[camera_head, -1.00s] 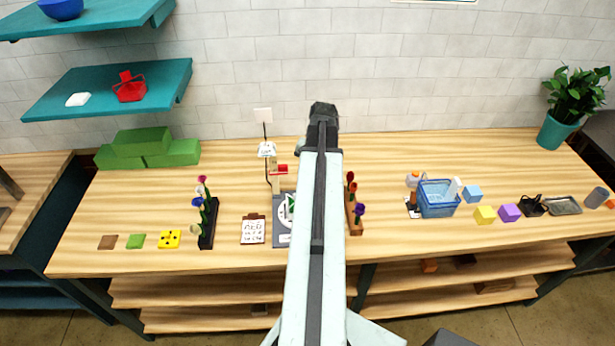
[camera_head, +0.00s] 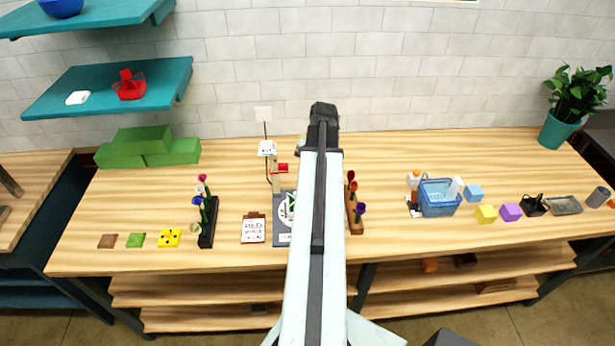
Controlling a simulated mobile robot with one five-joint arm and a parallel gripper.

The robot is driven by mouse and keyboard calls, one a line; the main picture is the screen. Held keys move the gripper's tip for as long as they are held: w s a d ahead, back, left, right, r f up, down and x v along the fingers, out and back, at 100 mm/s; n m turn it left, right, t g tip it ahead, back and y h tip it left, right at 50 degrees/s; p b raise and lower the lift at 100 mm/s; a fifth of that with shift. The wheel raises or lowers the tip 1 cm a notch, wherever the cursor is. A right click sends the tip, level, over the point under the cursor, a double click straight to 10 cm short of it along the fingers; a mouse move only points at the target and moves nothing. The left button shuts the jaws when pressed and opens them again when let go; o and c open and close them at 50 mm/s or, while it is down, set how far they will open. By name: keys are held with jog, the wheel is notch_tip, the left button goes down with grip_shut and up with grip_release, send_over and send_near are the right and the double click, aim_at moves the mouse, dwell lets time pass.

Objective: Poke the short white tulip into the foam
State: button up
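My gripper (camera_head: 323,112) is the dark end of my raised arm, at the top middle against the wall. Its fingers are too small and dark to read. A black rack (camera_head: 208,236) at the left of the worktop holds several flowers. Among them are a magenta bloom (camera_head: 202,178), a small white bloom (camera_head: 199,189), a blue bloom (camera_head: 197,201) and a low pale bloom (camera_head: 195,228). I cannot tell which one is the short white tulip. Green blocks (camera_head: 140,142) that look like foam lie at the back left. My gripper is far from the flowers.
A clipboard (camera_head: 254,228) and a grey-based device (camera_head: 281,238) stand left of my arm, which partly hides the device. A brown rack (camera_head: 355,226) with red and purple flowers is just right.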

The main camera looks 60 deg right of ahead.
jog(key=shift+w+a+f+b, duration=0.1)
jog(key=shift+w+f+b, duration=0.1)
jog(key=shift+f+b, duration=1.05)
dwell(1.4)
dwell(0.7)
jog(key=o, duration=0.9)
jog(key=shift+r, duration=0.1)
jog(key=shift+s+d+r+p, duration=0.1)
jog(key=shift+s+r+p, duration=0.05)
jog(key=shift+r+p, duration=0.95)
jog(key=shift+s+d+r+p, duration=0.1)
jog(key=shift+s+r+p, duration=0.1)
jog(key=shift+r+p, duration=0.85)
jog(key=shift+s+d+r+p, duration=0.1)
jog(key=shift+s+r+p, duration=0.05)
jog(key=shift+r+p, duration=0.95)
jog(key=shift+f, duration=0.1)
jog(key=o, duration=0.6)
jog(key=shift+c, duration=0.2)
